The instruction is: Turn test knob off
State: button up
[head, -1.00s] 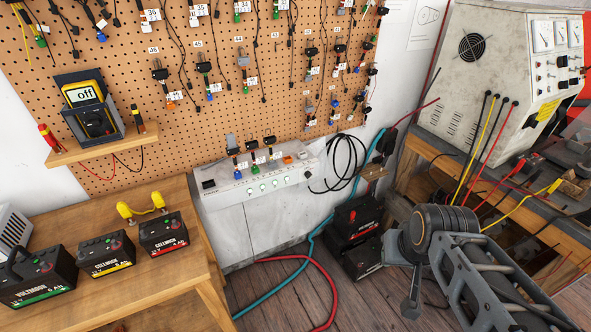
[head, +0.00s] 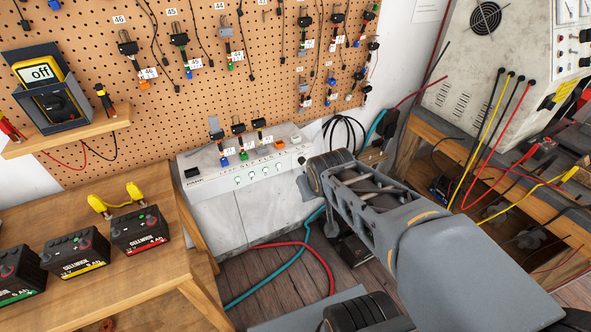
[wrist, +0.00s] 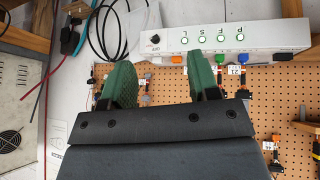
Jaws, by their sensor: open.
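The test knob appears to be the small black round knob at the end of a white panel, in the wrist view (wrist: 155,39) and the head view (head: 302,161). Its setting is too small to tell. The white panel (head: 212,182) also carries several lit green-ringed buttons and a row of plugs. My gripper (wrist: 160,72) shows two green fingers spread apart with nothing between them. The knob lies beyond the fingertips, roughly between them in the picture, and not touched. In the head view the arm's end is just below the panel's right end; the fingers are largely hidden there.
A pegboard (head: 90,45) with hanging leads rises behind the panel. A multimeter (head: 45,85) reading "off" sits on a wooden shelf. A looped black cable (head: 345,132) hangs right of the panel. Batteries (head: 140,232) stand on the left bench; a test cabinet (head: 470,80) is at right.

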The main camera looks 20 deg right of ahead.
jog(key=w+d+f+n+t+h+b, duration=0.1)
jog(key=w+d+f+n+t+b, duration=0.1)
jog(key=w+d+f+t+b, duration=0.45)
jog(key=n+t+y+b, duration=0.4)
jog(key=n+t+b, duration=0.1)
jog(key=b, duration=0.3)
send_near(304, 163)
jog(key=shift+y, duration=0.4)
jog(key=w, duration=0.9)
jog(key=shift+a+b, duration=0.3)
jog(key=shift+a, duration=0.1)
jog(key=c, duration=0.9)
